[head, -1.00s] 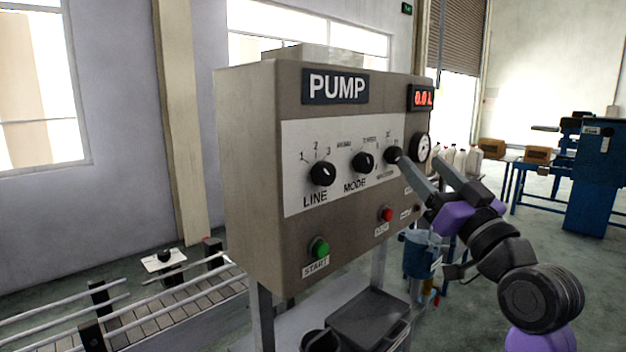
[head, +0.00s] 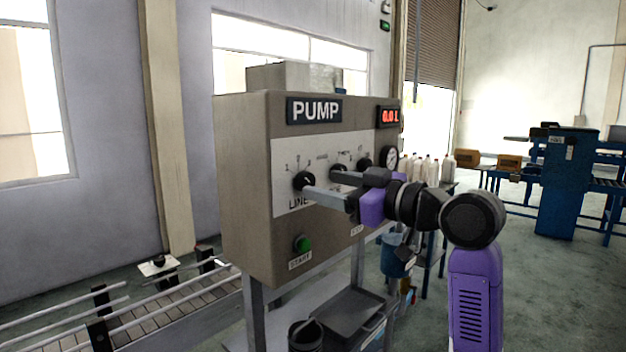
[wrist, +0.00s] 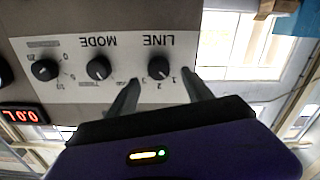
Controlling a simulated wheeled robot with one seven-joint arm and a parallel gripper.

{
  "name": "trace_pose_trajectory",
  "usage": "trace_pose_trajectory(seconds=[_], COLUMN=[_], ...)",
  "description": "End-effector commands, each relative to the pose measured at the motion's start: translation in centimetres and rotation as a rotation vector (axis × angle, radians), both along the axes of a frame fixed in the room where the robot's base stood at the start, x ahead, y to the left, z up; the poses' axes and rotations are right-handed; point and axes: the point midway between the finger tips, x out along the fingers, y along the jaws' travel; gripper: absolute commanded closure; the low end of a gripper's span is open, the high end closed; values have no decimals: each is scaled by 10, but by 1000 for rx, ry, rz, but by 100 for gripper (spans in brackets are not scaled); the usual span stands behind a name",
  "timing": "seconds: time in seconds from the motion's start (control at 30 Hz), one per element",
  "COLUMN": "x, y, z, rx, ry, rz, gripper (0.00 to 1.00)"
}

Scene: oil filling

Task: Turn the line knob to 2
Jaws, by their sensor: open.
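The pump's LINE knob (head: 303,181) is black and round, on the white panel of the grey-brown pump box (head: 245,200). Its marks 1, 2 and 3 are arranged around one side. The wrist view shows the LINE knob (wrist: 159,67) upside down, between my fingertips. My gripper (head: 321,183) is open in front of the panel, with one finger towards each side of the knob. It also shows in the wrist view (wrist: 160,77). The fingers do not visibly grip the knob. I cannot tell exactly where its pointer stands.
The MODE knob (wrist: 98,68) and a third knob (wrist: 45,69) sit beside the LINE knob. A green START button (head: 302,243) is below. A roller conveyor (head: 165,310) runs at the lower left.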

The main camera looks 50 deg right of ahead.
Motion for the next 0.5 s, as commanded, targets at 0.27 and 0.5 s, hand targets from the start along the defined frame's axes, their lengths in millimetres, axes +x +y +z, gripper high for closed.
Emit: trace_pose_trajectory(seconds=[0.27, 0.5], x=[35, 41], y=[1, 1], z=[1, 0], rx=[0, -1], ry=[0, -1], rz=[-1, -2], gripper=[41, 41])
